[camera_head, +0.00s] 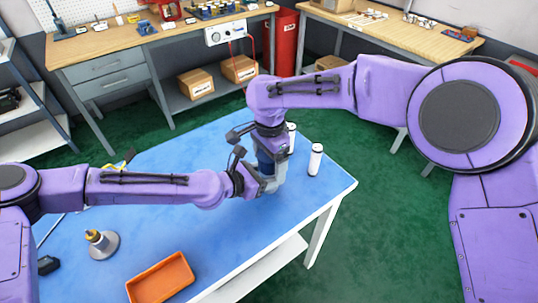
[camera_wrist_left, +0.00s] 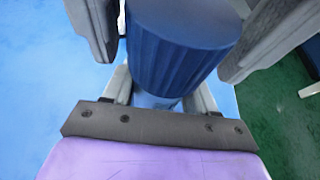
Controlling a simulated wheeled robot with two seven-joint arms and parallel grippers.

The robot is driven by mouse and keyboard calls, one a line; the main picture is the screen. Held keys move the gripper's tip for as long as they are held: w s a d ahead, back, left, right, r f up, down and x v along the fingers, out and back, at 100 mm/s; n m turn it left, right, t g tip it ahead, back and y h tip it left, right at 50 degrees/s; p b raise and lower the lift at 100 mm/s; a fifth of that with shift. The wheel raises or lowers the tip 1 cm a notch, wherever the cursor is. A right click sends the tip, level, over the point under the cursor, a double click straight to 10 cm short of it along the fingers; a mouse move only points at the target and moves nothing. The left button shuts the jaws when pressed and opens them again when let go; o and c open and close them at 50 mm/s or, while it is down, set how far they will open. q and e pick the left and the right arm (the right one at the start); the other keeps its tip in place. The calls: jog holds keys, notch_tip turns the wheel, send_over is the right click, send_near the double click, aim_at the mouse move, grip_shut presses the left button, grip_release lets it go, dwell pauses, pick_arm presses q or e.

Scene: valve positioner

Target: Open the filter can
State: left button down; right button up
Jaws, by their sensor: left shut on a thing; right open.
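The filter can stands upright near the right end of the blue table, mostly hidden by my grippers. Its blue ribbed cap (camera_wrist_left: 178,45) fills the top of the left wrist view, and a bit of the blue cap (camera_head: 264,163) shows in the head view. My left gripper (camera_head: 264,184) is shut on the can's body below the cap, coming from the left. My right gripper (camera_head: 268,150) comes down from above. Its open fingers are on either side of the cap in the left wrist view; whether they touch it I cannot tell.
Two white cylinders stand behind and right of the can, the nearer one (camera_head: 315,160) in clear view. An orange tray (camera_head: 160,279) lies at the front. A metal piece with a round base (camera_head: 102,245) stands at the left. The table's right front is clear.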

jog(key=c, duration=1.1)
jog(key=n, duration=0.6)
jog(key=shift+n, duration=0.4)
jog(key=o, duration=1.2)
jog(key=shift+r, duration=0.15)
